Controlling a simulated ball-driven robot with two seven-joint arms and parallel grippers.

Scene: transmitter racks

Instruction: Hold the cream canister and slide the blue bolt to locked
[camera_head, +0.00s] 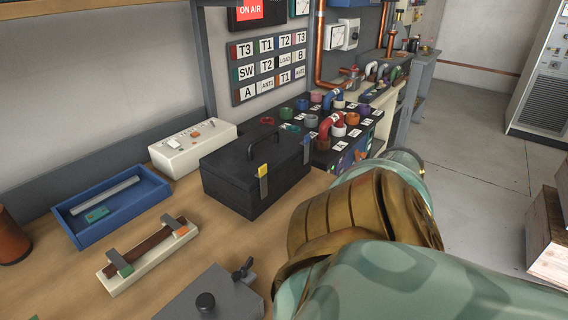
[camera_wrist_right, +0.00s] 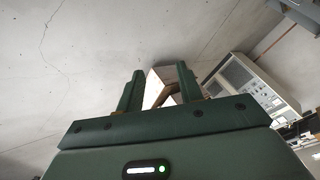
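I cannot make out a cream canister or a blue bolt in either view. My right arm crosses the lower right of the head view and covers part of the bench. Its gripper does not show clearly there. In the right wrist view my right gripper (camera_wrist_right: 159,88) has its two green fingers apart with nothing held between them. It points away from the bench, over the floor. My left gripper is in neither view.
The bench holds a blue tray (camera_head: 75,229), a cream switch box (camera_head: 192,147), a black case (camera_head: 236,177), a cream clamp block (camera_head: 120,284) and a grey knobbed box (camera_head: 225,300). A patch panel (camera_head: 341,159) stands behind. A rack cabinet (camera_head: 543,85) and wooden crates (camera_head: 549,250) stand right.

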